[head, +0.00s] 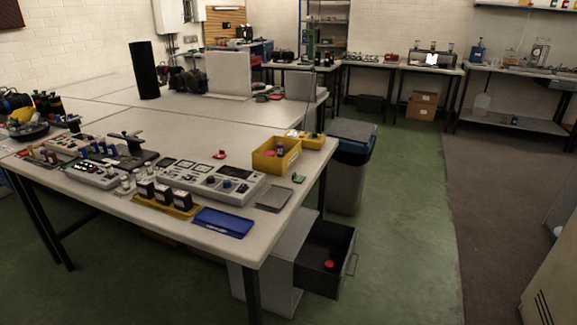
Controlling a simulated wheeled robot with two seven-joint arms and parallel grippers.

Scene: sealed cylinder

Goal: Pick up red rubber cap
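A small round red object that looks like the red rubber cap (329,265) lies inside the open grey drawer (345,282) under the near right corner of the table. A second small red item (219,155) lies on the tabletop behind the control panel; its exact shape is too small to tell. Neither of my grippers is in view.
The worktable (150,218) carries a blue tray (222,222), a control panel (208,181) and a yellow bin (276,155). The drawer juts out to the right. A dark-topped bin (350,140) stands beyond it. Green floor (400,230) is clear on the right.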

